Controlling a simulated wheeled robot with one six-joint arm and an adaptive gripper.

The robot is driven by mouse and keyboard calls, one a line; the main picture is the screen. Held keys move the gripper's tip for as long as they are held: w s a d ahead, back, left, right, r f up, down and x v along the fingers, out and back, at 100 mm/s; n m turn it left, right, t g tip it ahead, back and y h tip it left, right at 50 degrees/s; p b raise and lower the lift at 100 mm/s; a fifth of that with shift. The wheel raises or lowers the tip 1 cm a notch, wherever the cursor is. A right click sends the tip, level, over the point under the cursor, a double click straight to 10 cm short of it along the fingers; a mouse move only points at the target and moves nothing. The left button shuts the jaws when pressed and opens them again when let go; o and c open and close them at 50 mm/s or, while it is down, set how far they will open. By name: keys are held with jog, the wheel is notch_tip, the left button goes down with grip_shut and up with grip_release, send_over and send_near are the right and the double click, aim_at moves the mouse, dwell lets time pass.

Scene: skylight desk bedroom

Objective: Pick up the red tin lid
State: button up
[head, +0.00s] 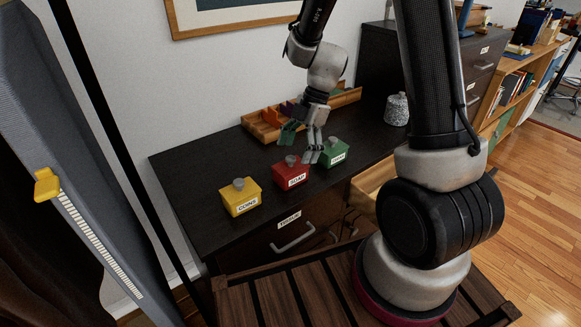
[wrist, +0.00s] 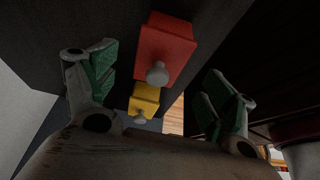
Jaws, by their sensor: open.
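A red tin (head: 289,176) with a label that seems to read SOAP stands on the dark desk between a yellow tin and a green tin. Its red lid (head: 284,163) is on it, with a grey knob (head: 291,160) on top. In the wrist view the red lid (wrist: 166,42) and its knob (wrist: 157,73) show between my fingers, toward the top. My gripper (head: 300,146) is open and empty, with its green-padded fingers spread above and slightly behind the red tin. In the wrist view my gripper (wrist: 163,86) has one finger on each side.
The yellow tin (head: 240,200) is close on the left, the green tin (head: 336,155) close on the right. A wooden tray (head: 262,133) lies behind, and a speckled jar (head: 396,110) stands at the back right. The desk's left part (head: 190,165) is clear.

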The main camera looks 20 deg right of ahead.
aim_at(293, 160)
jog(key=x, duration=0.3)
jog(key=shift+a+f, duration=0.15)
jog(key=shift+f, duration=0.2)
jog(key=shift+c, duration=0.2)
jog(key=c, duration=1)
